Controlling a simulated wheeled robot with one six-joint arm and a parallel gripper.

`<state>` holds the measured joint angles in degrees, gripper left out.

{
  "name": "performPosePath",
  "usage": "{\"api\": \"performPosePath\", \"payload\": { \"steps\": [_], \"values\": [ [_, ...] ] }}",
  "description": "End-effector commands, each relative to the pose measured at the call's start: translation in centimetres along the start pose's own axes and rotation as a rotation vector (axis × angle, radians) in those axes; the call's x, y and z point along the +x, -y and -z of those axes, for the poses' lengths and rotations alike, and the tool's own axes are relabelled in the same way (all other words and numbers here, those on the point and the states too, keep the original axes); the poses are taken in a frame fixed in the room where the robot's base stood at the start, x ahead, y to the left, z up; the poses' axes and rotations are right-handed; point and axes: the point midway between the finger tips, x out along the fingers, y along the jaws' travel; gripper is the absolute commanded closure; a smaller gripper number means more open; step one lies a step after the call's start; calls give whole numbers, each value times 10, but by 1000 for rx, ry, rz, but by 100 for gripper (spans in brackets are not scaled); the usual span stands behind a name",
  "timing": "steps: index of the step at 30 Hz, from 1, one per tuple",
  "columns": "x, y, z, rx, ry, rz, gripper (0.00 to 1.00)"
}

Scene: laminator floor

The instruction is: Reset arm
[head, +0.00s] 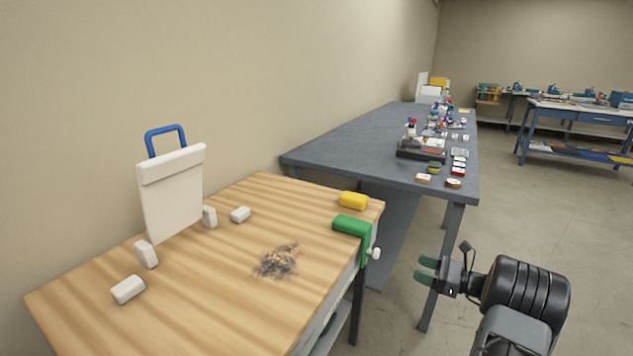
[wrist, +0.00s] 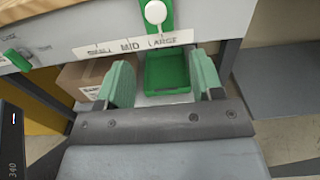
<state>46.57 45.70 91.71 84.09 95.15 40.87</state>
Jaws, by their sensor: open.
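My gripper (head: 428,270) is at the right in the head view, off the front edge of the wooden table (head: 215,277). Its two green fingers are apart with nothing between them. In the wrist view my gripper (wrist: 162,85) points toward the table's side panel, which carries a strip reading SMALL, MID, LARGE (wrist: 132,44). A green slider with a white knob (wrist: 155,12) sits above the LARGE end. A green tray (wrist: 168,72) shows beyond and between the fingers.
On the wooden table are a white board with a blue handle (head: 172,190), several white blocks (head: 128,289), a yellow block (head: 353,200), a green clamp-like piece (head: 351,226) and a dark smudge (head: 277,262). A grey table (head: 350,145) stands behind.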

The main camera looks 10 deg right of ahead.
Motion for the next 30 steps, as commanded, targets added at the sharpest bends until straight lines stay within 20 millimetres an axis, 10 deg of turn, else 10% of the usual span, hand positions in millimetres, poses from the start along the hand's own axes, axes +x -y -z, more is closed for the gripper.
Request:
{"api": "performPosePath", "payload": {
  "steps": [7, 11, 21, 30],
  "values": [
    [-4, -38, 57, -142, -273, -110, 39],
    [3, -88, 44, -328, -490, -331, 39],
    [11, -206, -78, -1072, -868, -1067, 39],
    [18, -270, -194, -1677, -967, -1445, 39]
  ]
}}
